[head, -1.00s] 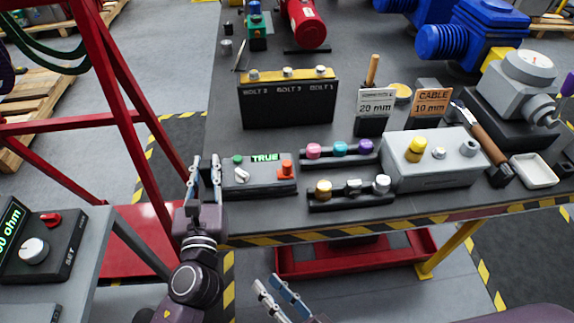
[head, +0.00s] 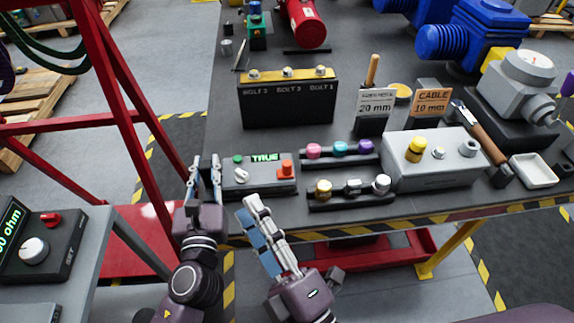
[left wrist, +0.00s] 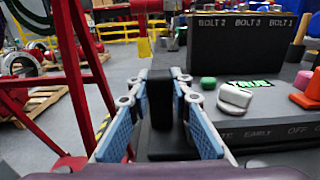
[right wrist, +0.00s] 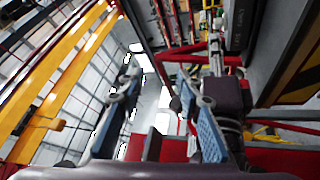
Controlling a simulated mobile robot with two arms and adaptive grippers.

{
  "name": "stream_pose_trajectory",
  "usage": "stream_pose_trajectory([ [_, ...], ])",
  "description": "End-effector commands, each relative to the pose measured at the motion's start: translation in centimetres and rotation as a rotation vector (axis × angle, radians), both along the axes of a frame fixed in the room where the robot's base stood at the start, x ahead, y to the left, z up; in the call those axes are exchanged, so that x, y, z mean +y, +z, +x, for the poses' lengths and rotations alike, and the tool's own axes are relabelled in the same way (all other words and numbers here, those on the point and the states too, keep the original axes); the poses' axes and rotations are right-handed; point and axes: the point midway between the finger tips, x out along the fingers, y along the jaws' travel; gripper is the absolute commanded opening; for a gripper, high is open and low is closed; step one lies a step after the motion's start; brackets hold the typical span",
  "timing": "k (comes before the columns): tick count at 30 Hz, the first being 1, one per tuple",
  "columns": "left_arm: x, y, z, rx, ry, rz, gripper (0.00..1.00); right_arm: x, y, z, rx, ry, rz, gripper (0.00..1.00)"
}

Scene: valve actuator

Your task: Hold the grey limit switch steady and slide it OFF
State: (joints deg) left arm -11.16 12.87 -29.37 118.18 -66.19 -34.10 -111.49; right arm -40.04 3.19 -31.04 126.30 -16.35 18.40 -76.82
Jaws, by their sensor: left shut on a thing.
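The grey limit switch (head: 262,187) is a dark box at the near left of the table. It has a lit TRUE display, a green button, a white lever knob (head: 242,174) and an orange-red knob (head: 286,168). My left gripper (head: 205,162) is at its left end, shut on a black upright block (left wrist: 160,112) there; how that block joins the box is unclear. The white knob also shows in the left wrist view (left wrist: 236,95), right of the fingers. My right gripper (head: 252,212) is open and empty, below and in front of the box, near the table's striped edge.
A black box marked with bolt labels (head: 290,105) stands behind the switch. Racks of coloured knobs (head: 340,150) and a grey box (head: 432,170) stand to its right. A red frame (head: 110,90) rises at left. Floor space lies in front of the table.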

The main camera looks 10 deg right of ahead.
Motion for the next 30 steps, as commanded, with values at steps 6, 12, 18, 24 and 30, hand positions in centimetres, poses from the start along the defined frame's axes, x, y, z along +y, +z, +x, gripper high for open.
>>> stream_pose_trajectory([
  [6, -0.1, -0.8, -0.2, 0.015, -0.002, -0.002, 0.00, -1.7, -2.6, 1.0, -0.160, -0.147, -0.599, 0.32],
  [12, -0.1, -0.8, -0.2, 0.016, -0.002, -0.002, 0.00, -5.0, -4.8, 2.2, -0.294, -0.281, -1.144, 0.32],
  [18, -0.1, -0.8, -0.2, 0.016, -0.002, -0.002, 0.00, -8.5, -5.8, 3.2, -0.383, -0.379, -1.563, 0.32],
  [24, -0.2, -0.8, -0.2, 0.016, -0.002, -0.002, 0.00, -10.3, -6.0, 3.6, -0.422, -0.422, -1.757, 0.32],
  [30, -0.2, -0.8, -0.2, 0.016, -0.002, -0.002, 0.00, -10.3, -5.9, 4.6, -0.431, -0.434, -1.778, 0.32],
])
